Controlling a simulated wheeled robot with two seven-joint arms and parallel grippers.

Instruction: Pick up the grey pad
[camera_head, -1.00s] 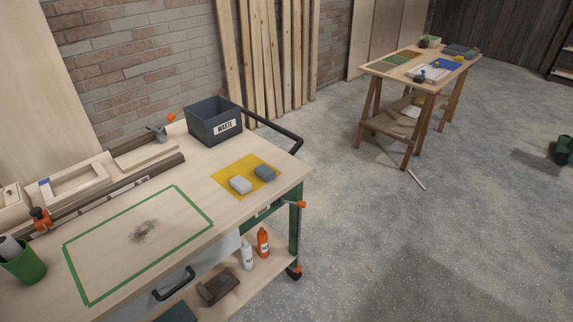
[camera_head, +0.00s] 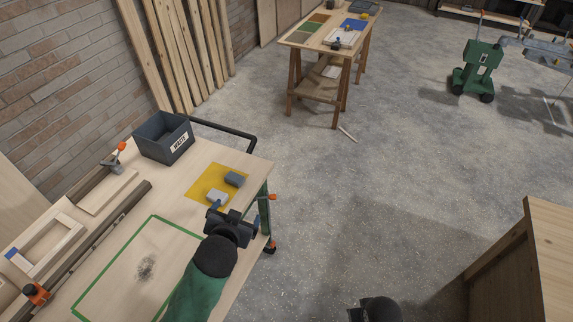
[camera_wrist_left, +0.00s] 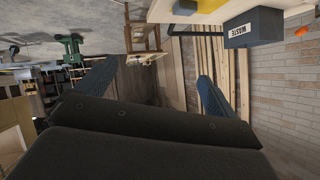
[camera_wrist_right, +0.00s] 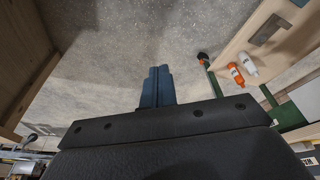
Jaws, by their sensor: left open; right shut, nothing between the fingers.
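A light grey pad (camera_head: 217,196) lies on a yellow mat (camera_head: 201,188) on the workbench. A darker blue-grey pad (camera_head: 235,178) lies behind it on the same mat. My left gripper (camera_head: 236,212) is open, just in front of the light pad in the head view. One blue fingertip overlaps that pad's near edge in the picture; I cannot tell whether they touch. The left wrist view shows the open fingers (camera_wrist_left: 155,78) with nothing between them and neither pad in sight. My right gripper (camera_wrist_right: 157,85) is shut and empty, pointing over the floor.
A dark WASTE bin (camera_head: 163,138) stands at the bench's back corner beside a black rail (camera_head: 225,133). A green tape outline (camera_head: 178,226) surrounds a dark smudge. A wooden cabinet (camera_head: 535,250) stands at right. Open floor lies between it and the bench.

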